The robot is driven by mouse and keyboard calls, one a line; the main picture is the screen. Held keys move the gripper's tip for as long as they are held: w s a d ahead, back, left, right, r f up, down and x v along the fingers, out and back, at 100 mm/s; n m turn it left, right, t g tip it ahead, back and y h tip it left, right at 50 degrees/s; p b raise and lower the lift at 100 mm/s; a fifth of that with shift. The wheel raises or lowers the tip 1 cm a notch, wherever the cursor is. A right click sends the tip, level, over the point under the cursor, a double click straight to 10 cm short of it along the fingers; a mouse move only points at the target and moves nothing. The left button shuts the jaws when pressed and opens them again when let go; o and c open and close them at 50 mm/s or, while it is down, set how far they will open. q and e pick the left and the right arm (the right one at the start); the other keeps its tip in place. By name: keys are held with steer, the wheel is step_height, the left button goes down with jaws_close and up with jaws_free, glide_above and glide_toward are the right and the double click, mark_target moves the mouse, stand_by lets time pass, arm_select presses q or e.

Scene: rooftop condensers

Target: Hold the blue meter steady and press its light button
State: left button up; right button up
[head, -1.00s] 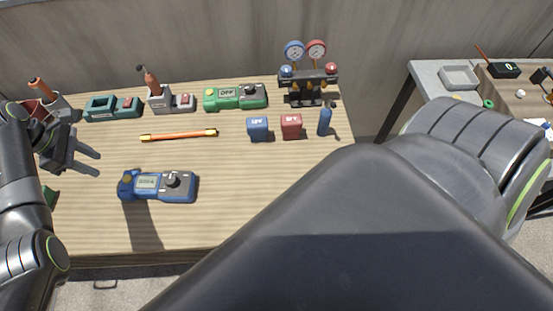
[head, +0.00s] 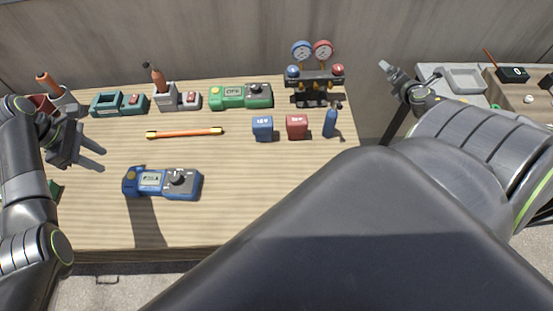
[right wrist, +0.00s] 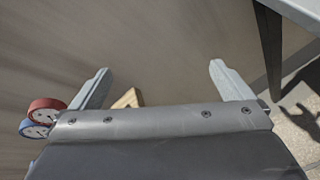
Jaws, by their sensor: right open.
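The blue meter (head: 154,194) lies flat on the wooden table, with a lit display, a dark dial and an orange-yellow round part at its left end. Which part is the light button I cannot tell. My left gripper (head: 101,158) is open and empty, above the table, left of and behind the meter, not touching it. My right gripper (head: 384,67) is far from the meter, beyond the table's right edge. In the right wrist view its fingers (right wrist: 162,82) are spread with nothing between them.
A green meter (head: 240,97), an orange rod (head: 185,133), blue (head: 262,128) and red (head: 297,127) boxes, a blue bottle (head: 331,121) and a gauge manifold (head: 314,78) stand or lie behind the meter. The wooden table (head: 260,190) is clear right of the meter.

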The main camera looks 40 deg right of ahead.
steer(key=w+a+r+n+t+y, duration=0.2)
steer(key=w+a+r+n, duration=0.4)
steer(key=r, duration=0.4)
steer(key=w+a+r+n+t+y, duration=0.2)
steer(key=w+a+r+n+t, duration=0.15)
steer(key=w+r, duration=0.55)
steer(key=w+a+r+n+y, duration=0.1)
steer(key=a+r+n+y, duration=0.2)
steer(key=a+r+n, duration=0.35)
steer(key=w+a+r+n+y, duration=0.1)
steer(key=a+r+n+y, duration=0.25)
steer(key=a, duration=0.55)
steer(key=n+g+y, duration=0.5)
steer(key=g+y, duration=0.2)
steer(key=y, duration=0.1)
glide_toward(196, 182)
steer(key=x, duration=1.3)
steer(key=shift+d, duration=0.1)
steer(key=shift+c, duration=0.3)
